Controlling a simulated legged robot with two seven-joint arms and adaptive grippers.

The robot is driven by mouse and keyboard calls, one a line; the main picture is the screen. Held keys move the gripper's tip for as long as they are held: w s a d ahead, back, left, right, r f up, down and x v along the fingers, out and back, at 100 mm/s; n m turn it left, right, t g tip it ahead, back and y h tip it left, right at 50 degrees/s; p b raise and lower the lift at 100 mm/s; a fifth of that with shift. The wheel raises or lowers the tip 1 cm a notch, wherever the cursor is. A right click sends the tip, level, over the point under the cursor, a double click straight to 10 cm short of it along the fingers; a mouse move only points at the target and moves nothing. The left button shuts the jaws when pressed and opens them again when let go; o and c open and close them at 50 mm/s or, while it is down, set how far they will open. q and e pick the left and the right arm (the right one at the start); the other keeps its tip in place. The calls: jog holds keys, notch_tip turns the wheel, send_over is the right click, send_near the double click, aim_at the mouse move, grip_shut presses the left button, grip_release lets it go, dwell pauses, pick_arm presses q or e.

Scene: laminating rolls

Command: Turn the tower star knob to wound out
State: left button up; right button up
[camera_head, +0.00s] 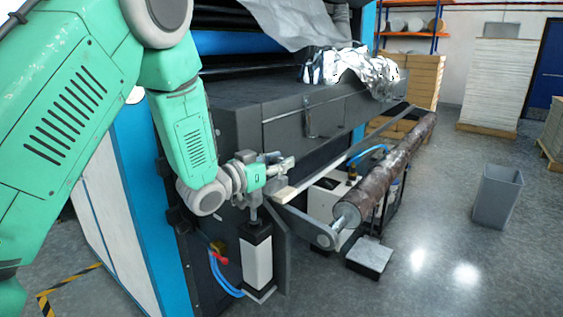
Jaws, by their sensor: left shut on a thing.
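My left arm comes in from the left, and my left gripper (278,167) is at the front corner of the dark machine. It is shut on a small part there, which I take to be the star knob; the fingers hide most of it and its turn angle cannot be read. Just below stands a black and white tower (257,258) with a short grey stem on top. My right gripper is not in view.
A long brown roller (390,172) on a grey arm (300,225) lies right of the gripper. Crumpled silver foil (350,68) lies on the machine (285,110). A grey bin (496,197) stands on open floor at right. Blue hoses (222,280) run beside the tower.

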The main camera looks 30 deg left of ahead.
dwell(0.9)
pick_arm(q)
jog(key=o, duration=1.3)
jog(key=shift+s+a+r, duration=0.1)
jog(key=shift+s, duration=0.15)
jog(key=shift+a, duration=0.1)
jog(key=shift+s, duration=0.3)
jog(key=v, duration=1.1)
jog(key=shift+s+a, duration=0.15)
jog(key=shift+a, duration=0.05)
